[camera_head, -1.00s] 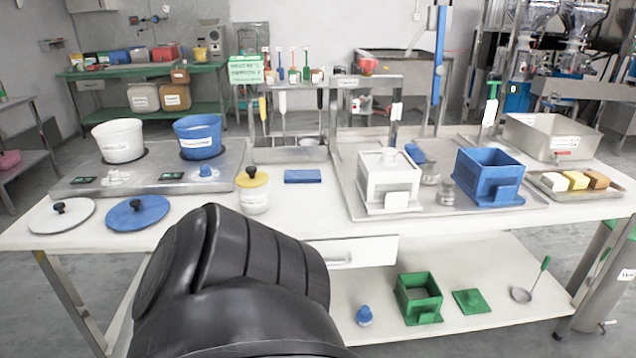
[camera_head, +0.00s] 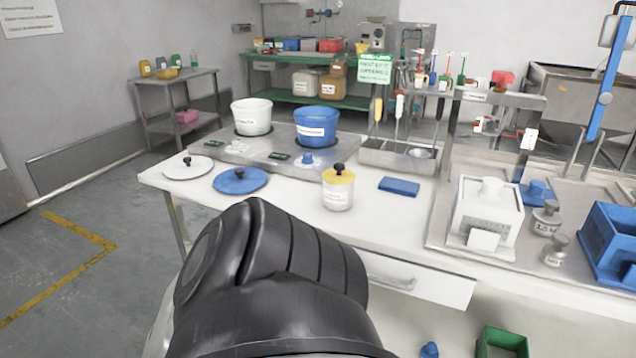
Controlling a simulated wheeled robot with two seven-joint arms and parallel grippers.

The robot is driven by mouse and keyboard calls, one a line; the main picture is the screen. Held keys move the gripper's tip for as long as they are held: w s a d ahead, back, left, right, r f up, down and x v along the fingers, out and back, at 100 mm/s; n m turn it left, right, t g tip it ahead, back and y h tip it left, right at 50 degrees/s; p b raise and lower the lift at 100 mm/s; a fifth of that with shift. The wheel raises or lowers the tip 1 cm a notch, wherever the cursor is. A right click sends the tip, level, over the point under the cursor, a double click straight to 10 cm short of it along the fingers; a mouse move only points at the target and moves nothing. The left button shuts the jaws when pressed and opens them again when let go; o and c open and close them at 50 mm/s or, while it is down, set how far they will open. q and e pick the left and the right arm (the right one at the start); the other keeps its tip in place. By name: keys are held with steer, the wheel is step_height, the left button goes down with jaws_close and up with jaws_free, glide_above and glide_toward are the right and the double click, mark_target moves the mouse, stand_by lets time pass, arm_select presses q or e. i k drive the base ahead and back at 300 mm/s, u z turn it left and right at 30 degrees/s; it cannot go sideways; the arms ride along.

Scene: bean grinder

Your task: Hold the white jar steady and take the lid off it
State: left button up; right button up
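The small white jar (camera_head: 337,197) stands upright on the white table near its front edge, in the middle of the head view. Its yellow lid (camera_head: 347,177) with a black knob sits on top of it. A black part of my own body fills the bottom foreground, below and left of the jar, and appears apart from it. Neither of my grippers can be seen in this view.
A white pot (camera_head: 251,117) and a blue pot (camera_head: 316,128) stand behind the jar. A white disc lid (camera_head: 188,168) and a blue disc lid (camera_head: 240,181) lie to its left. A blue block (camera_head: 399,187) and a white grinder box (camera_head: 486,212) are to its right.

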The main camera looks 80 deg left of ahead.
mark_target(336, 197)
steer(key=u, duration=2.4)
